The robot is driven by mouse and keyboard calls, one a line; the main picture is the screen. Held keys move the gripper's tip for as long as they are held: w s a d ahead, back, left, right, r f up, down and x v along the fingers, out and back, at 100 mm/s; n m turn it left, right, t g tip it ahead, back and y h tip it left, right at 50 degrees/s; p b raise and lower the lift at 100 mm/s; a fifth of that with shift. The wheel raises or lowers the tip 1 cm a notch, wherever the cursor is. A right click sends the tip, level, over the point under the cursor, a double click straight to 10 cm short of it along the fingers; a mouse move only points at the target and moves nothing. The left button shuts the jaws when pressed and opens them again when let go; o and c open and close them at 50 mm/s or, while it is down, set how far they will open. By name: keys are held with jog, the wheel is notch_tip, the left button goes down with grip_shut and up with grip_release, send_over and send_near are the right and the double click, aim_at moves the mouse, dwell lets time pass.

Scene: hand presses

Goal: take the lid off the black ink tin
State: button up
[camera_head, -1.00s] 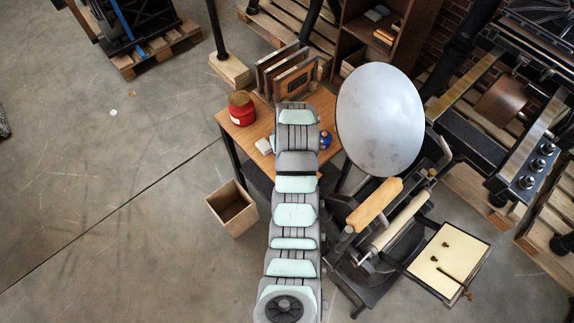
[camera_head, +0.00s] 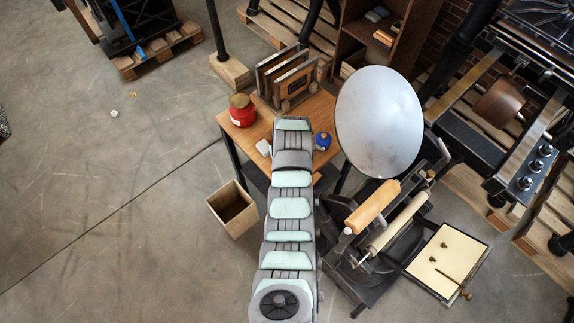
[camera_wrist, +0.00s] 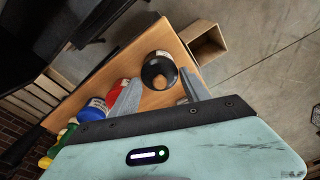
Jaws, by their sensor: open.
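In the head view my arm hides my gripper, and the black tin cannot be made out.
A blue tin (camera_head: 323,141) stands on the table's right side, also in the wrist view (camera_wrist: 92,109) beside a red tin (camera_wrist: 116,90). A red container (camera_head: 242,113) stands at the table's left. An open wooden box (camera_head: 233,210) is on the floor; a hand press (camera_head: 372,207) stands right.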

grip_shut()
dwell(0.3)
jog(key=shift+f, duration=0.1)
dwell(0.4)
